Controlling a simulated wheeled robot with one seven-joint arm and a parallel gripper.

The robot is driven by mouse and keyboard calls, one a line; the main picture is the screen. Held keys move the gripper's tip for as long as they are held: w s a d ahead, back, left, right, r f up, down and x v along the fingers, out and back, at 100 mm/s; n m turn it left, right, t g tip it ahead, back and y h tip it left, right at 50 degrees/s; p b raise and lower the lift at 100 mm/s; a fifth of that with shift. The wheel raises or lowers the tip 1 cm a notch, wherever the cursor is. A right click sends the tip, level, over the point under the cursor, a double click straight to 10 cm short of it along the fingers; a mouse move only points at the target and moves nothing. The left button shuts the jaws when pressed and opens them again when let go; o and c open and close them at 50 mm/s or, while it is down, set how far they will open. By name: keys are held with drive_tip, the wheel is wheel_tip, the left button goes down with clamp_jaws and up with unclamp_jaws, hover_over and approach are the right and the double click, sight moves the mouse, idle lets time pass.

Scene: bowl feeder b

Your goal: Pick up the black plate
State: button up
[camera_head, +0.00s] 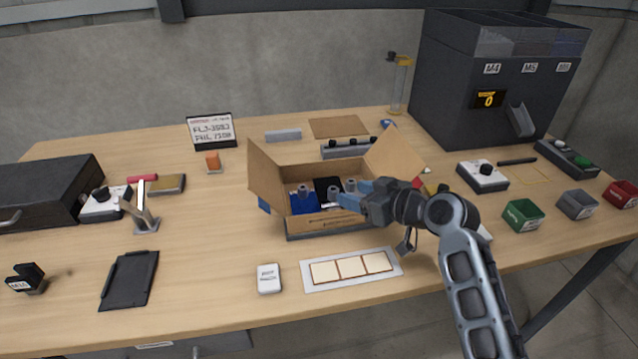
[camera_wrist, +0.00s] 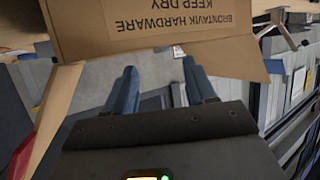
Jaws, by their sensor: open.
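A cardboard box (camera_head: 330,220) stands open on the table with its flaps spread. Inside it a small black plate-like piece (camera_head: 326,187) stands beside a blue part (camera_head: 303,203) and grey pegs. My gripper (camera_head: 349,194) reaches in from the right, with its blue fingers over the box's right side. In the wrist view the fingers of my gripper (camera_wrist: 160,82) are apart with nothing gripped between them. A box flap (camera_wrist: 170,30) with printed text fills the top there. The black piece cannot be made out in the wrist view. A flat black tray-like piece (camera_head: 129,279) lies at the front left.
A dark dispenser (camera_head: 495,85) stands at the back right. Small green (camera_head: 523,215), grey and red bins are at right.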

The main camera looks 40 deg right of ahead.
sight(333, 188)
drive_tip(key=x, duration=0.3)
drive_tip(key=shift+w+r+p, duration=0.1)
drive_tip(key=shift+w+p, duration=0.1)
drive_tip(key=shift+p, duration=0.1)
drive_tip(key=p+x, duration=0.1)
drive_tip(key=x, duration=0.4)
drive_tip(key=shift+s+a, duration=0.1)
drive_tip(key=shift+a, duration=0.05)
drive_tip(key=shift+c, duration=0.2)
clamp_jaws()
